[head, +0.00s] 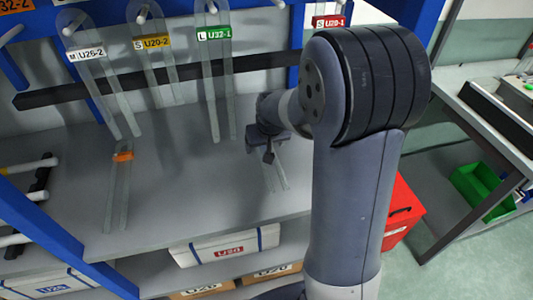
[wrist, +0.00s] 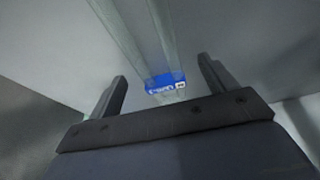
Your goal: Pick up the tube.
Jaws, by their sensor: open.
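A clear U-shaped tube (head: 277,176) shows on the grey shelf, partly hidden by my gripper (head: 266,152) just above it. In the wrist view the clear tube (wrist: 143,35) runs up and away from between the two fingers, with a blue label (wrist: 165,80) across it. My gripper (wrist: 162,78) is open, with one finger on each side of the tube and a gap on both sides. I cannot tell whether the fingers are level with the tube or above it.
Another clear tube with an orange label (head: 122,156) is on the shelf (head: 180,200) at left. Several tubes hang on the back rack, including one with a green label (head: 214,34). A white box (head: 224,245) is below the shelf. A red bin (head: 402,210) stands right.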

